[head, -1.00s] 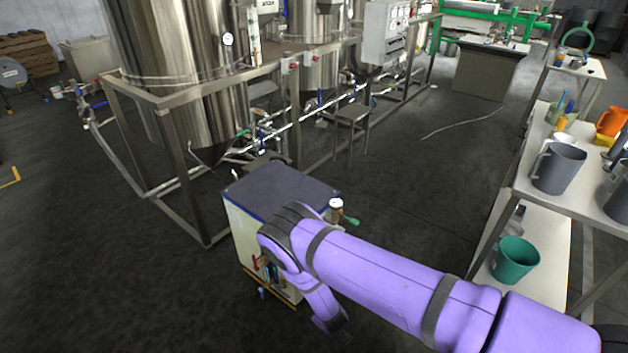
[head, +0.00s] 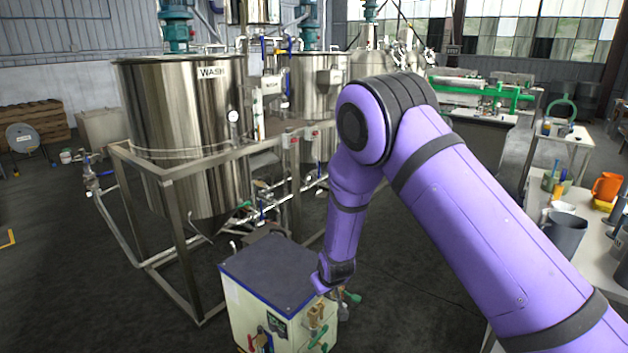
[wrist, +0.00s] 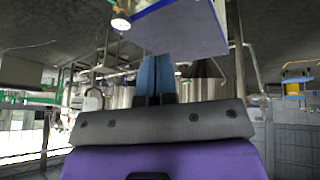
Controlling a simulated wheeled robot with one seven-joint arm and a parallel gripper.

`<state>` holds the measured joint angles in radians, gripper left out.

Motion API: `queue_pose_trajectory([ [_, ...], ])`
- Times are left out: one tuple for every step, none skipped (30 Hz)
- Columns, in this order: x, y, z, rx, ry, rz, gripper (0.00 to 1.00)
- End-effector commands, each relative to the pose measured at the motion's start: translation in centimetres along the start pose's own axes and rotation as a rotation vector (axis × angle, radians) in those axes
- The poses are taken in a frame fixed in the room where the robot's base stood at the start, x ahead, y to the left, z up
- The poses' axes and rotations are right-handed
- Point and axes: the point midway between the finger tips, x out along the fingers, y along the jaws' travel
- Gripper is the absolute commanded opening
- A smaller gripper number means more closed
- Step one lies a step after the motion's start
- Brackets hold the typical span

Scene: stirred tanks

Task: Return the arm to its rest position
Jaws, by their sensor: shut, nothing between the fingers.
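My purple arm (head: 470,190) rises from the lower right of the head view, bends at a raised elbow and hangs down to the wrist (head: 338,272) beside the white cabinet with a dark top (head: 270,272). The fingers are not clear in the head view. In the wrist view my gripper (wrist: 155,78) shows as two blue fingers close together, with nothing between them. The cabinet's dark top (wrist: 190,32) shows beyond the fingers there, in a picture that looks upside down. I cannot tell the exact gap to the cabinet.
A steel tank marked WASH (head: 185,130) stands left inside a metal frame (head: 185,240). Pipes and valves run behind the cabinet. A bench (head: 600,262) with jugs, including a grey jug (head: 565,235), is at right. Open dark floor (head: 80,290) lies at left.

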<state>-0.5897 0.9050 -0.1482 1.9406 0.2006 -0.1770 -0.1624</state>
Motion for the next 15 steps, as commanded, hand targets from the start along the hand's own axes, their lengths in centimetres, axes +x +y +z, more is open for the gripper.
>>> queue_pose_trajectory([
  [-2.1, 1.0, -1.1, 0.021, 0.005, -0.004, 0.0],
  [-3.2, 1.5, -1.5, 0.032, 0.003, -0.006, 0.0],
  [-4.6, 2.2, -2.0, 0.047, 0.0, -0.01, 0.0],
  [-5.8, 2.7, -2.4, 0.057, 0.0, -0.013, 0.0],
  [-6.9, 3.2, -2.8, 0.067, -0.001, -0.015, 0.0],
  [-8.4, 3.9, -3.1, 0.081, -0.003, -0.018, 0.0],
  [-9.5, 4.4, -3.4, 0.091, -0.004, -0.021, 0.0],
  [-10.6, 4.9, -3.6, 0.1, -0.004, -0.023, 0.0],
  [-12.2, 5.6, -3.9, 0.113, -0.006, -0.025, 0.0],
  [-13.3, 6.0, -4.0, 0.122, -0.007, -0.028, 0.0],
  [-14.4, 6.5, -4.2, 0.131, -0.007, -0.029, 0.0],
  [-15.9, 7.2, -4.3, 0.143, -0.01, -0.032, 0.0],
  [-17.1, 7.6, -4.3, 0.152, -0.009, -0.033, 0.0],
  [-18.2, 8.1, -4.4, 0.16, -0.01, -0.035, 0.0],
  [-19.8, 8.7, -4.3, 0.172, -0.012, -0.037, 0.0],
])
